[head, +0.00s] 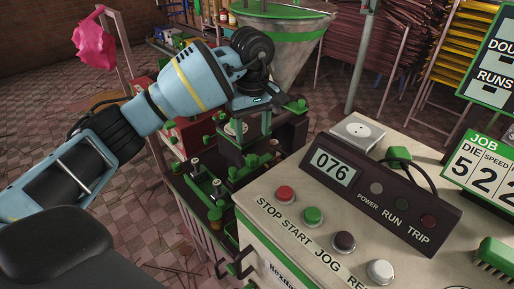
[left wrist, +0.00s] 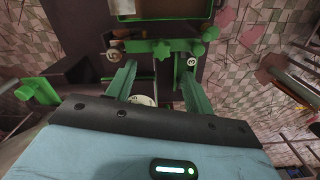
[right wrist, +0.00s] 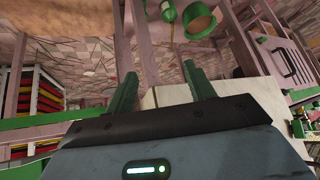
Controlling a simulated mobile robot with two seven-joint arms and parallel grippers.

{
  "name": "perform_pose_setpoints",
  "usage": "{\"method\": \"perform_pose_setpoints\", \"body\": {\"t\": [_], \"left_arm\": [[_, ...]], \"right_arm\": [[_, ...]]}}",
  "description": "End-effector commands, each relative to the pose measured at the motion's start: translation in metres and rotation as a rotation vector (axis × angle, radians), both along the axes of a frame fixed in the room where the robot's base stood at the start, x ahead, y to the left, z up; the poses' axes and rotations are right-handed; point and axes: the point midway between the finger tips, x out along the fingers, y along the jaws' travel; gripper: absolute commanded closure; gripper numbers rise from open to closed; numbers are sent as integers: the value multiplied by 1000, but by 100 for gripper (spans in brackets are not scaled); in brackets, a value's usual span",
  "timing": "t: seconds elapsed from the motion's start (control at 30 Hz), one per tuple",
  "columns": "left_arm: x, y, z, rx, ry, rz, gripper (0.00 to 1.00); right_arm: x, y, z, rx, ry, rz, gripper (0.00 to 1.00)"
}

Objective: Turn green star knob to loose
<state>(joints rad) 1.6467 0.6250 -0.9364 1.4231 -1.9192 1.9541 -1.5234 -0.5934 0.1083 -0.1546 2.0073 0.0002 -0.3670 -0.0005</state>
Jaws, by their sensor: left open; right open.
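Several green knobs show on the extruder in the left wrist view. I cannot tell which one the task means. My left gripper (left wrist: 162,72) is open and empty, with a finger on each side of the gap and no visible contact with a knob. In the head view, its hand hangs over the green and dark extruder (head: 257,150). My right gripper (right wrist: 162,74) is open and empty, away from the extruder.
A cream control console (head: 300,240) with buttons and a display reading 076 (head: 333,167) stands right of the extruder. A large hopper (head: 290,50) rises behind it. Stacked racks (head: 465,50) stand at the back right. Tiled floor (head: 150,210) is open at left.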

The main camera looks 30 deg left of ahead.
Motion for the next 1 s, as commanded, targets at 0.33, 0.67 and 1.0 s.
{"method": "perform_pose_setpoints", "body": {"t": [0.33, 0.67, 1.0], "left_arm": [[-1, 0, -27, -2, 4, 1, 47], [-1, -1, -70, -4, 1, 1, 47], [0, -1, -79, -4, -1, 1, 47]], "right_arm": [[-4, 0, 0, 0, 7, 0, 46], [-2, 0, 2, -1, 3, 0, 46], [0, 0, 3, 0, -1, 1, 46]]}}
